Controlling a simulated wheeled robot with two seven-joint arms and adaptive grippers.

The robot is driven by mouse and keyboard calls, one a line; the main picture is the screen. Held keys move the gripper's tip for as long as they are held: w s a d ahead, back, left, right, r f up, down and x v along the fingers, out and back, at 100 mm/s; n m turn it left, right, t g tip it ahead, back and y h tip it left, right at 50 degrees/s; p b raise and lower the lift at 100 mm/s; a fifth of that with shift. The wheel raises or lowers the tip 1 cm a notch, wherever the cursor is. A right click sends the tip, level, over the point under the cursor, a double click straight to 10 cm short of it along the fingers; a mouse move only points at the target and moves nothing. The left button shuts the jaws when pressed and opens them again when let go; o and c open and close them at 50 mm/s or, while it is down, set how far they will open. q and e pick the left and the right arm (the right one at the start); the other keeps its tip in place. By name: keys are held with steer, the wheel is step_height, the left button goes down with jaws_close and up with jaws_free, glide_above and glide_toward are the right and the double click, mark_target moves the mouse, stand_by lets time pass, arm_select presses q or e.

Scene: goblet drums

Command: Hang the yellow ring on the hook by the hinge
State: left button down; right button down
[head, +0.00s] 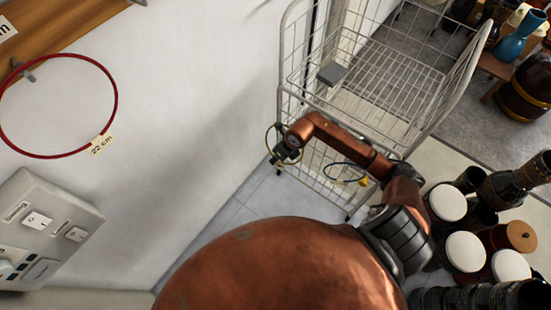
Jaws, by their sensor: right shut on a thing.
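My right gripper (283,152) is at the end of the copper arm, in front of the wire cart's left end and close to the white wall. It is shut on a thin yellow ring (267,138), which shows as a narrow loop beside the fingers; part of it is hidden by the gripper. A wooden rail (70,22) runs along the wall at the top left. A grey hook (22,72) below it carries a red ring (117,100) tagged 22 cm. Another grey fitting (137,2) is cut off at the top edge. I cannot make out a hinge. My left gripper is out of view.
A wire cart (400,105) stands behind my right arm. A dark loop with a yellow part (345,173) shows below the arm. A switch panel (45,230) is on the wall at left. Several drums (465,250) crowd the lower right. The wall between rail and cart is bare.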

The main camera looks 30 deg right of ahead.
steer(key=c, duration=1.9)
jaws_free()
steer(key=v, duration=1.2)
